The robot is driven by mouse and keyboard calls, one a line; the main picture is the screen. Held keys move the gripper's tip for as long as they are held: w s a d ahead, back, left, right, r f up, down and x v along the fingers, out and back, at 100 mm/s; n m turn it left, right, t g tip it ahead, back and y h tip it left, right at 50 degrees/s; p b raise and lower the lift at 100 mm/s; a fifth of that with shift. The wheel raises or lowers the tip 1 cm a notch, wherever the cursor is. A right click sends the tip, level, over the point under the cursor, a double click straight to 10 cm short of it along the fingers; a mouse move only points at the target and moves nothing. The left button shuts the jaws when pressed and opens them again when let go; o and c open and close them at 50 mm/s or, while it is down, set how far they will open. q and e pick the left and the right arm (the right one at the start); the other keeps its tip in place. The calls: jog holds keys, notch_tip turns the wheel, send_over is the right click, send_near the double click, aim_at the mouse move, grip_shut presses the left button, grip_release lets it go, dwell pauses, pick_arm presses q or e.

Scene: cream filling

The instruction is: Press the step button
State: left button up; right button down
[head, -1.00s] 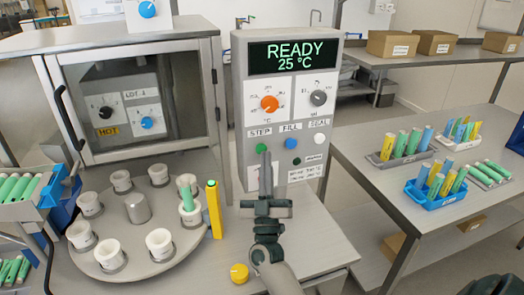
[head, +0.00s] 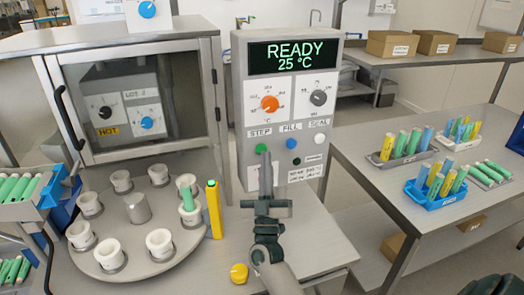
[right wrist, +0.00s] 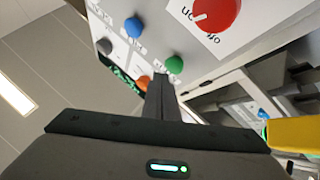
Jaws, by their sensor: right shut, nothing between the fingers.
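The control panel (head: 247,170) stands upright in the head view, its display reading READY 25 °C. The green step button (head: 261,149) sits under the STEP label, left of the blue FILL button (head: 291,144) and the white SEAL button (head: 320,138). My right gripper (head: 265,158) is shut and empty, its fingertips just below the green button. In the right wrist view, the green button (right wrist: 174,65) shows close to the fingertips (right wrist: 160,78); I cannot tell whether they touch. The blue button (right wrist: 134,27) is farther left there. My left gripper is out of the head view.
A round turntable (head: 118,212) with several white cups stands left of my right gripper, one cup holding a green tube (head: 187,197). A yellow post (head: 214,210) stands beside it. A yellow knob (head: 239,273) is near the front. Tube racks (head: 435,199) sit on the right table.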

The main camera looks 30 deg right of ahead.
jog(key=shift+w, duration=0.2)
dwell(0.5)
jog(key=shift+w+d, duration=0.1)
jog(key=shift+w, duration=0.1)
jog(key=shift+w+d, duration=0.1)
jog(key=shift+w, duration=0.4)
dwell(1.0)
jog(key=shift+s, duration=0.15)
jog(key=shift+s+a+p, duration=0.2)
jog(key=shift+s+p, duration=0.35)
jog(key=shift+s, duration=0.25)
dwell(0.3)
jog(key=s+p, duration=0.1)
jog(key=s, duration=0.1)
jog(key=s+a+p, duration=0.1)
jog(key=s, duration=0.2)
jog(key=shift+a, duration=0.1)
